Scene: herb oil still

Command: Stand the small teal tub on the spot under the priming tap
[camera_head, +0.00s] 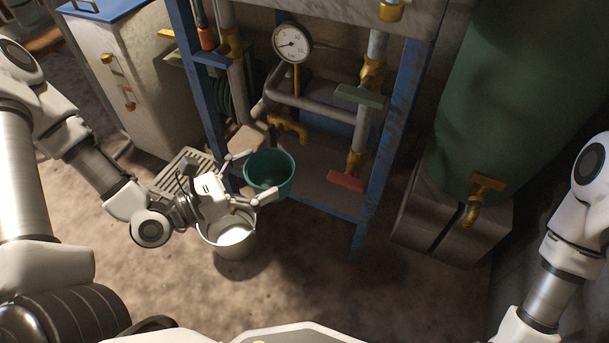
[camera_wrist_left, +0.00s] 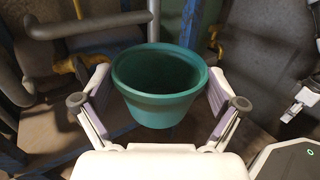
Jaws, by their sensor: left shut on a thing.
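The small teal tub (camera_head: 269,172) is upright and looks empty. My left gripper (camera_head: 258,180) is shut on it, with a finger on either side, and holds it in front of the blue frame. The tub also shows in the left wrist view (camera_wrist_left: 160,84) between the two fingers. A brass tap (camera_head: 289,126) juts from the pipework just behind the tub. I cannot tell from these frames whether it is the priming tap. The spot under it is largely hidden by the tub and my gripper.
A white bucket (camera_head: 233,236) stands on the floor below my left gripper. A large green tank (camera_head: 512,95) with a brass tap (camera_head: 478,199) stands right.

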